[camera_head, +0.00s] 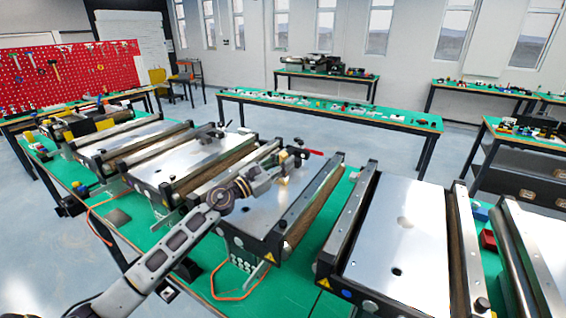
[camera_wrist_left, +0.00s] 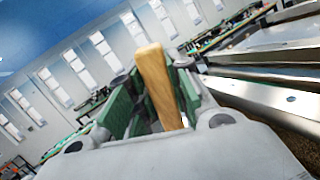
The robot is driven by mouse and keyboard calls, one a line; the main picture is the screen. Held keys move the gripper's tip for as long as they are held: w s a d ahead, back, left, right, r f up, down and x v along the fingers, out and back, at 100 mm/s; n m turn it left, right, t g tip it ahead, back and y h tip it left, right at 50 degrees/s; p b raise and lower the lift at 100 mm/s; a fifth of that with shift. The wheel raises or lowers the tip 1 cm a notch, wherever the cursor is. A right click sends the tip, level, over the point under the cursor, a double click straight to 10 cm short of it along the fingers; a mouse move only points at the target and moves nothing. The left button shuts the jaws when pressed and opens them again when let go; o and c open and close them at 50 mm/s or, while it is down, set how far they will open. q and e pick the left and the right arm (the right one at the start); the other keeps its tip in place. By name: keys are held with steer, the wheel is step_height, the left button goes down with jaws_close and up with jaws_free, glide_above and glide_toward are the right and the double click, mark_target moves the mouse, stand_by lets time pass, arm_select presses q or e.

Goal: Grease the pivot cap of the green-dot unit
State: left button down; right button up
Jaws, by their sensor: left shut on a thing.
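My left arm reaches in from the left, and its gripper (camera_head: 283,168) is above the steel plate of the middle conveyor unit (camera_head: 262,205). The left gripper is shut on a tan, wood-coloured stick (camera_wrist_left: 158,85), which stands up between the green finger pads in the left wrist view. The stick's other end is hidden. A red-tipped lever (camera_head: 312,152) shows just behind the gripper at the unit's far end. I cannot make out a green dot or tell which part is the pivot cap. My right gripper is not in view.
Another conveyor unit (camera_head: 400,235) with a blue dot on its front stands to the right. More units stand to the left on the same green table (camera_head: 290,290). Red and blue bins lie between units at right.

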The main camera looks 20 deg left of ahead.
arm_select(q)
steer(key=shift+a, duration=0.1)
steer(key=shift+w+a+b, duration=0.1)
steer(key=shift+a+b, duration=0.45)
steer(key=shift+b, duration=0.1)
steer(key=shift+w+a+b, duration=0.1)
steer(key=shift+a+b, duration=0.6)
steer(key=shift+a, duration=0.2)
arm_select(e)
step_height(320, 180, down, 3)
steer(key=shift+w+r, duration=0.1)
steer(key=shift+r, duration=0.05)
